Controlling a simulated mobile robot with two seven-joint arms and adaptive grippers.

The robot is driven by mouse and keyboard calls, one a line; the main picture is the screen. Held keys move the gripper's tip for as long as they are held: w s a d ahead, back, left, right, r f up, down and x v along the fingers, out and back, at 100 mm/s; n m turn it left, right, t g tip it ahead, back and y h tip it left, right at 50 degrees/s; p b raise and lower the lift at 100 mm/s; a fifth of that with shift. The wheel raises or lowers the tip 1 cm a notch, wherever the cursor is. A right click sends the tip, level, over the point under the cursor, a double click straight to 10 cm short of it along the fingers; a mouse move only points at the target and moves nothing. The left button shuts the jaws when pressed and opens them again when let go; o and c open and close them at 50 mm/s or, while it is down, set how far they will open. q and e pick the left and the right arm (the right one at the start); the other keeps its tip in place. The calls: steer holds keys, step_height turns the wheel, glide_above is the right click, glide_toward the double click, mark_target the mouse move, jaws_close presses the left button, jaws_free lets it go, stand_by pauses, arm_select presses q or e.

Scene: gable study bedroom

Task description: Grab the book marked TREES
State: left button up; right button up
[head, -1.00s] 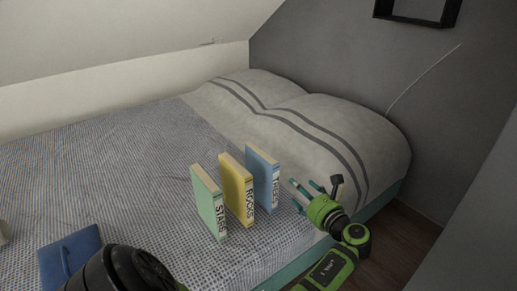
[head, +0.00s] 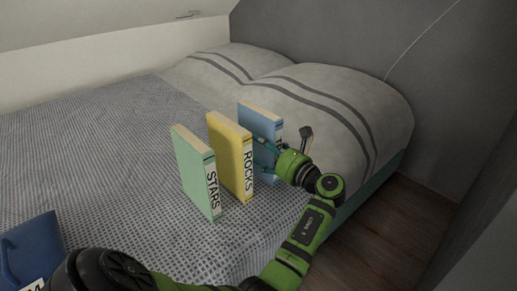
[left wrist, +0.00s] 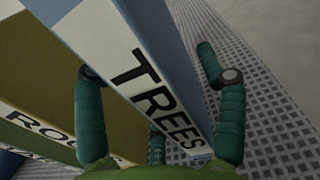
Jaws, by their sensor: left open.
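The blue book marked TREES (head: 259,118) stands upright on the bed, last in a row of three books. My left gripper (head: 267,150) is at its spine and hides most of the label. In the left wrist view the TREES spine (left wrist: 150,95) runs between my open fingers (left wrist: 160,115). One finger is on the side toward the yellow book and the other is on the outer side. I cannot tell whether either finger touches the book. My right gripper is not in view.
The yellow ROCKS book (head: 230,150) stands close beside TREES, and the green STARS book (head: 194,170) stands farther left. A dark blue object (head: 32,245) lies on the bed (head: 100,160) at lower left. Striped pillows (head: 340,120) are behind the books.

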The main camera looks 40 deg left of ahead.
arm_select(q)
steer(key=shift+w+a+b, duration=0.15)
steer(key=shift+a+b, duration=0.35)
steer(key=shift+a, duration=1)
jaws_close()
steer(key=shift+r, duration=0.1)
